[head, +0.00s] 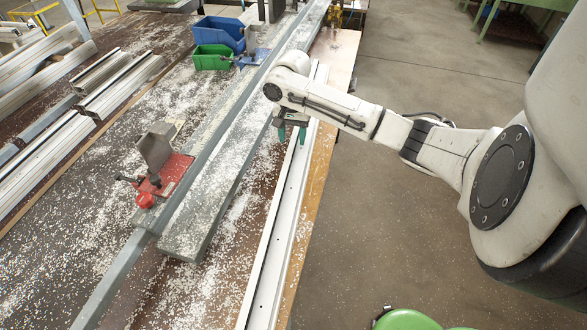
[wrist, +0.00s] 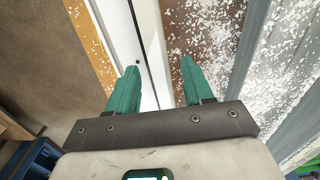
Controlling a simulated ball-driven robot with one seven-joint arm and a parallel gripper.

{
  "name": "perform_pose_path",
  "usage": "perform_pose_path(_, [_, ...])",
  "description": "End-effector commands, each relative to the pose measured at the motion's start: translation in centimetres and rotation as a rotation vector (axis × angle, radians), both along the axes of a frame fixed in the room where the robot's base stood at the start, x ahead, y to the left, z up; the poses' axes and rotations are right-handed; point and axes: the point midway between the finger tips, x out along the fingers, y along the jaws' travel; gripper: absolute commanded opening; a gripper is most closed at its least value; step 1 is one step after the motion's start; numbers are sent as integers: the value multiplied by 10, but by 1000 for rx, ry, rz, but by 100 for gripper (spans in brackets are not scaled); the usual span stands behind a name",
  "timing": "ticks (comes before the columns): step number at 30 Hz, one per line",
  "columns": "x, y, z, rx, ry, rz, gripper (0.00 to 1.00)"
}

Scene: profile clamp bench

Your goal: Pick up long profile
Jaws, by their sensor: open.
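The long profile (head: 283,215) is a thin white bar lying lengthwise along the right edge of the bench in the head view. My gripper (head: 291,137) hangs over it with teal fingers pointing down. In the wrist view, my gripper (wrist: 159,63) is open and nothing is held. The white profile (wrist: 117,28) runs down toward the gap between the fingers, and the left finger overlaps it in the picture. The gripper body hides the part below. I cannot tell how far the fingertips are above the profile.
A grey rail (head: 110,275) and a broad grey beam (head: 190,238) run left of the profile. A red clamp (head: 172,172) stands beside them. Blue (head: 218,32) and green (head: 210,58) bins sit at the back. White chips litter the bench; open floor (head: 400,240) lies to the right.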

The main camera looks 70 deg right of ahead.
Motion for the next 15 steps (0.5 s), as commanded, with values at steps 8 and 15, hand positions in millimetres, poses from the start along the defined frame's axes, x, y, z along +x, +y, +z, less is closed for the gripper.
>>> perform_pose_path(8, [0, 0, 0, 0, 0, 0, 43])
perform_pose_path(15, [0, 0, 0, 0, -1, 0, 20])
